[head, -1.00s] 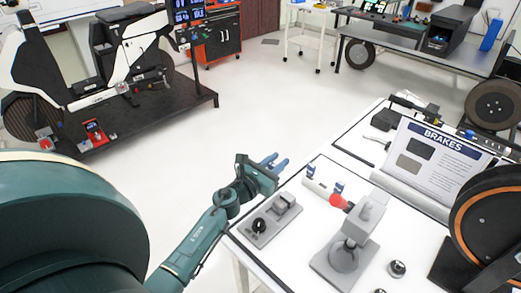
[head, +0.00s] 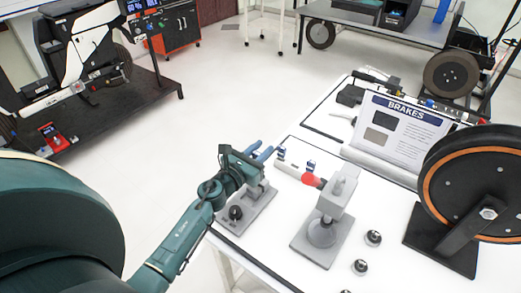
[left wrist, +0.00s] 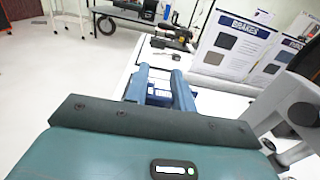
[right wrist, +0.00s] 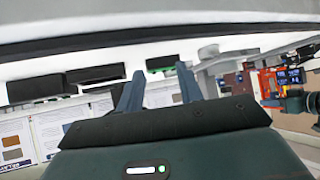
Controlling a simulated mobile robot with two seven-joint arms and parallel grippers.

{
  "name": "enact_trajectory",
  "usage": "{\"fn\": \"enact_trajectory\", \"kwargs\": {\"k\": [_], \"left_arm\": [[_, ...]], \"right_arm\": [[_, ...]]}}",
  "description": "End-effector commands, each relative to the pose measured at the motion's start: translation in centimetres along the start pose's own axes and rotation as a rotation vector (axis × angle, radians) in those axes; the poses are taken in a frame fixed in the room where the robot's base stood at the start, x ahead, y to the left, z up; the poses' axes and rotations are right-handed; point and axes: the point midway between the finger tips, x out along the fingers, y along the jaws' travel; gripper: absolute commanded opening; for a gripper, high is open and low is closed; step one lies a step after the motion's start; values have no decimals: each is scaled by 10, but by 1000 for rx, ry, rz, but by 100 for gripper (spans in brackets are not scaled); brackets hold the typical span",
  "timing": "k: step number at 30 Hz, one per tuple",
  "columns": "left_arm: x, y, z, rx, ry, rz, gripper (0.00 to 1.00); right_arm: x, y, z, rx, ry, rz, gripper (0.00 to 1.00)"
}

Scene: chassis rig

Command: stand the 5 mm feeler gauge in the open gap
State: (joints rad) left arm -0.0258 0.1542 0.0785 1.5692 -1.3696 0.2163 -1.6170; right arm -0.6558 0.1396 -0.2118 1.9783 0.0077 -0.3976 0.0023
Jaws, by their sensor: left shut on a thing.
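My left gripper (head: 265,154) is at the back edge of the white bench, just beyond a grey fixture (head: 247,211) with a black knob. In the left wrist view its fingers (left wrist: 160,76) are shut on a small blue and white piece (left wrist: 159,96), apparently the feeler gauge; its marking cannot be read. A pale strip (head: 291,169) with two blue-topped pieces (head: 311,165) lies just right of the fingertips. I cannot tell which part is the open gap. My right gripper (right wrist: 160,80) is open and empty.
A wheel on a black stand (head: 484,210) fills the bench's right side. A brakes board (head: 398,133) stands behind. Small black knobs (head: 373,238) lie near the front. The floor left of the bench is clear.

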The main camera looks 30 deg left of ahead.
Motion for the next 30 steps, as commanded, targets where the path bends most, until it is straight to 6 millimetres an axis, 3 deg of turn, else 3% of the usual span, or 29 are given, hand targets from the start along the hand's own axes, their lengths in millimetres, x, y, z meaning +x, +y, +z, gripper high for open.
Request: {"fn": "enact_trajectory", "kwargs": {"k": [30], "left_arm": [[0, 0, -32, 0, -1, 0, 3]], "right_arm": [[10, -11, 4, -14, 51, -34, 36]]}}
